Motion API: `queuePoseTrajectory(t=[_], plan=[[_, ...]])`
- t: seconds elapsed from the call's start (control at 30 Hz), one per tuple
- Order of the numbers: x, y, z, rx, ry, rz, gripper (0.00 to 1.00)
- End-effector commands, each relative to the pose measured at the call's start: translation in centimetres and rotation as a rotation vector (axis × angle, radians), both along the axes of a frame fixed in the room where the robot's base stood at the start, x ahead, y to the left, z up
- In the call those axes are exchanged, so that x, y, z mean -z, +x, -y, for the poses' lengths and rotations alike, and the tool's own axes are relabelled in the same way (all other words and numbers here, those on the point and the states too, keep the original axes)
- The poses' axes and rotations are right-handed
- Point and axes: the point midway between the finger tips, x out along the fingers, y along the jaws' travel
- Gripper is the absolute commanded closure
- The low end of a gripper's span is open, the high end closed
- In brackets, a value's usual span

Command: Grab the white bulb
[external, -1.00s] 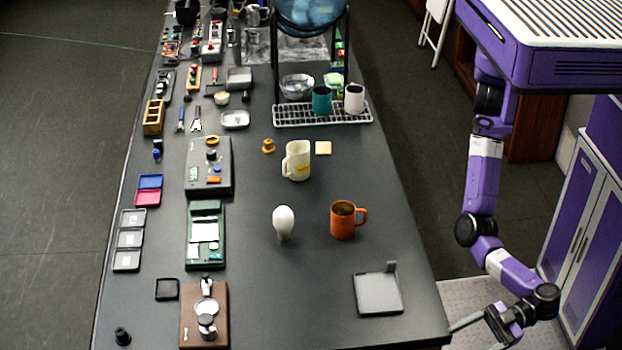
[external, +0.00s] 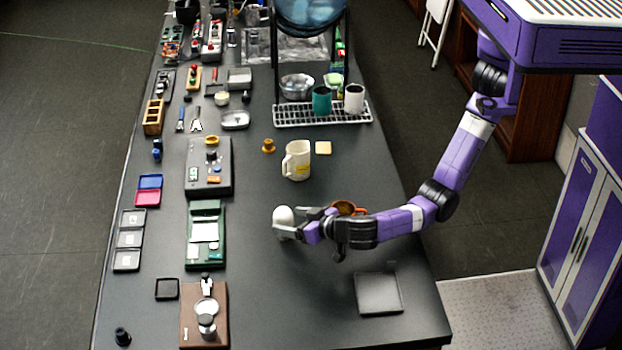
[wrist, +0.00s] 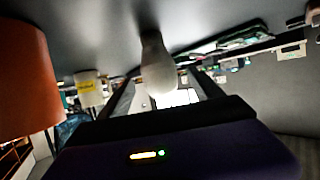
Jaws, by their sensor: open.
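The white bulb (external: 283,216) stands on the dark table, left of the orange mug. My gripper (external: 288,222) is open at the bulb, with its fingers reaching in from the right. In the wrist view the bulb (wrist: 157,68) shows between the two fingers of my gripper (wrist: 160,92). The picture does not show clear contact between the fingers and the bulb. The bulb's lower part is partly hidden by a finger in the external view.
The orange mug (external: 345,208) is mostly behind my arm; it looms at the left in the wrist view (wrist: 28,80). A cream mug (external: 297,162) stands further back. A green board (external: 205,232) lies to the left and a grey tray (external: 379,293) nearer the front. The tabletop (external: 265,290) in front is clear.

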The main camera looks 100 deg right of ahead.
Motion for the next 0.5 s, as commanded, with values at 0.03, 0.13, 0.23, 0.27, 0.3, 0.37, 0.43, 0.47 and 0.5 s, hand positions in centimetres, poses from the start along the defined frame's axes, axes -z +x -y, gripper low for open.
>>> queuePoseTrajectory(t=[0.03,0.13,0.23,0.27,0.3,0.37,0.43,0.47,0.5], plan=[[0.2,0.3,0.3,0.0,-0.002,-0.002,0.25],[0.5,0.9,0.9,-0.003,-0.001,-0.001,0.25],[0.7,1.6,1.6,-0.002,-0.002,-0.002,0.25],[0.7,1.8,2.0,-0.002,-0.002,-0.002,0.25],[0.8,2.2,2.4,-0.002,-0.002,-0.001,0.25],[1.1,2.8,3.1,-0.002,-0.002,-0.002,0.25],[1.6,3.4,3.7,-0.002,-0.002,-0.001,0.25],[1.7,3.6,3.9,-0.003,-0.002,-0.001,0.25],[1.9,3.8,4.1,-0.004,-0.002,0.0,0.25]])
